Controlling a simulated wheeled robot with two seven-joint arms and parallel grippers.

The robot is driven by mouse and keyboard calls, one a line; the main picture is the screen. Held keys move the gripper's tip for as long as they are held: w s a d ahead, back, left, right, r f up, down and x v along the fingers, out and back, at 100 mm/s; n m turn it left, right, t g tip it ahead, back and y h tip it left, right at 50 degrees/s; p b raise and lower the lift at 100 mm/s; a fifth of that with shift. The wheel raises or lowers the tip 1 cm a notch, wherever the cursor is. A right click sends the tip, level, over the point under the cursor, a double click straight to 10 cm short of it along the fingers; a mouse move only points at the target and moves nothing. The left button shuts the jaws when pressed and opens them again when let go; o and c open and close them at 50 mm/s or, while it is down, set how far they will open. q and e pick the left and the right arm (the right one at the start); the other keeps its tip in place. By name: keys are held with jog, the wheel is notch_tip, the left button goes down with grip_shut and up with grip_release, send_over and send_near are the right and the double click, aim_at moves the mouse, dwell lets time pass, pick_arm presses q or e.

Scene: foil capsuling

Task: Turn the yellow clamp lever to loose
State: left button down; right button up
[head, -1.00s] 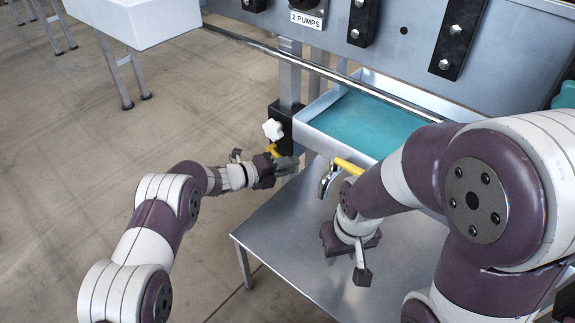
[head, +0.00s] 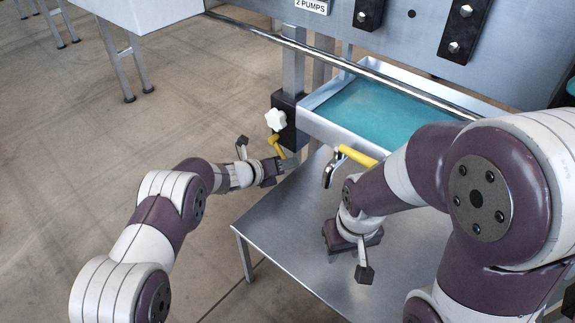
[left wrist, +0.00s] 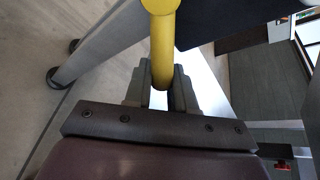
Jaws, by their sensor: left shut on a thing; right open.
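The yellow clamp lever (head: 276,142) sticks out below the black clamp block (head: 290,121) on the post, under a white star knob (head: 275,119). My left gripper (head: 284,165) is at the lever's lower end. In the left wrist view the yellow lever (left wrist: 163,45) runs down between the two fingers of my left gripper (left wrist: 161,80), which is shut on it. My right gripper (head: 364,274) is open and empty above the metal table; one finger is clear and the rest is partly hidden by its wrist.
A tray with a teal bottom (head: 375,118) stands behind the metal table (head: 290,222). A tap with a yellow handle (head: 357,156) is close to my right arm. A metal rail (head: 330,68) crosses above the tray.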

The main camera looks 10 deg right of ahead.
pick_arm(q)
jog(key=shift+f, duration=0.1)
dwell(0.4)
jog(key=c, duration=1)
grip_release()
